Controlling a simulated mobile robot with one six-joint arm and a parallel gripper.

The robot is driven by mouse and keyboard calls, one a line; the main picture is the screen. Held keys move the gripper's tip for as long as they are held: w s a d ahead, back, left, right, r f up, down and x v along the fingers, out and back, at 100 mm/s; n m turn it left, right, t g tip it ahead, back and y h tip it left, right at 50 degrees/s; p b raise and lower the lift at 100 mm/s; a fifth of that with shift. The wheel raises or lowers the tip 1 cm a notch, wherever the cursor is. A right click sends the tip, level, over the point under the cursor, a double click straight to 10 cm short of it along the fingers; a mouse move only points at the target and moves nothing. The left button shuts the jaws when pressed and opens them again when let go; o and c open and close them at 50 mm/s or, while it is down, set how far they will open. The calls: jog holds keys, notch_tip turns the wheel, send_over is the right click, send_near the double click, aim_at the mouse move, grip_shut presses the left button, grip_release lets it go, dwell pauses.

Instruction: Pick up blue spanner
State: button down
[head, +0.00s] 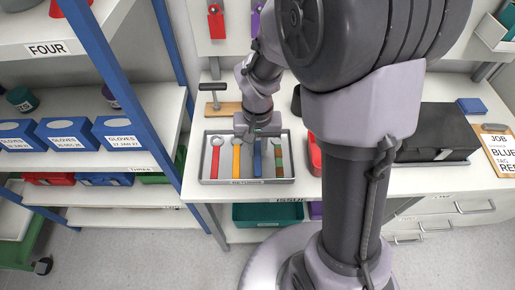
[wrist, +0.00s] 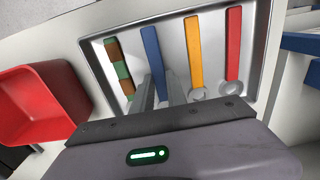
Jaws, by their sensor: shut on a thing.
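The blue spanner (wrist: 152,52) lies in a grey metal tray (head: 210,181), between an orange spanner (wrist: 193,55) and a green-and-brown spanner (wrist: 118,68). In the head view the handle of the blue spanner (head: 257,165) shows below my gripper (head: 257,136). In the wrist view the two fingers of my gripper (wrist: 161,92) point down at the blue spanner's near end and are shut on it. That end is partly hidden between the fingers. A red spanner (wrist: 233,45) lies beyond the orange one.
A red bin (wrist: 35,105) stands beside the tray. A wooden block with a clamp-like tool (head: 222,108) is behind the tray. A blue shelf post (head: 120,85) rises to the left. A black box (head: 440,130) sits on the bench at right.

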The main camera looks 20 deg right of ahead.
notch_tip(320, 180, up, 2)
jog(key=shift+r+p, duration=0.1)
jog(key=shift+p, duration=0.3)
jog(key=s, duration=0.2)
jog(key=s+a+p, duration=0.1)
jog(key=s, duration=0.2)
jog(key=s+a, duration=0.1)
jog(key=s, duration=0.2)
jog(key=shift+r, duration=0.35)
jog(key=s+a+b, duration=0.1)
jog(key=s+b, duration=0.6)
jog(key=shift+s+a+r, duration=0.2)
jog(key=shift+s+a, duration=0.1)
jog(key=shift+a, duration=0.1)
